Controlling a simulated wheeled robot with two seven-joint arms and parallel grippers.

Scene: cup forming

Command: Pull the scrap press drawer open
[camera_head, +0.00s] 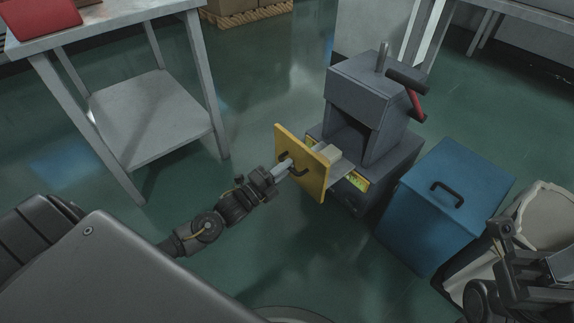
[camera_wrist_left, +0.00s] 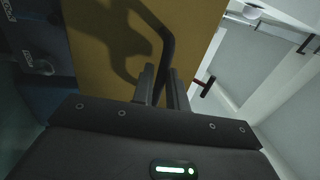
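The scrap press (camera_head: 365,95) is a dark grey machine with a red-handled lever, standing right of centre in the head view. Its drawer has a yellow front panel (camera_head: 315,180) with a black bar handle (camera_head: 298,169). The panel stands out from the press body, with part of the grey drawer showing behind it. My left gripper (camera_head: 285,168) is at the handle. In the left wrist view the handle (camera_wrist_left: 166,45) runs down between the two close fingers (camera_wrist_left: 163,88), in front of the yellow panel (camera_wrist_left: 105,50). My right arm shows at the lower right; its finger opening is unclear.
A blue bin (camera_head: 440,205) with a black handle stands right of the press. A pale container (camera_head: 545,215) is beyond it, partly behind my right arm. A grey table (camera_head: 150,115) stands at the left. Green floor is free between table and press.

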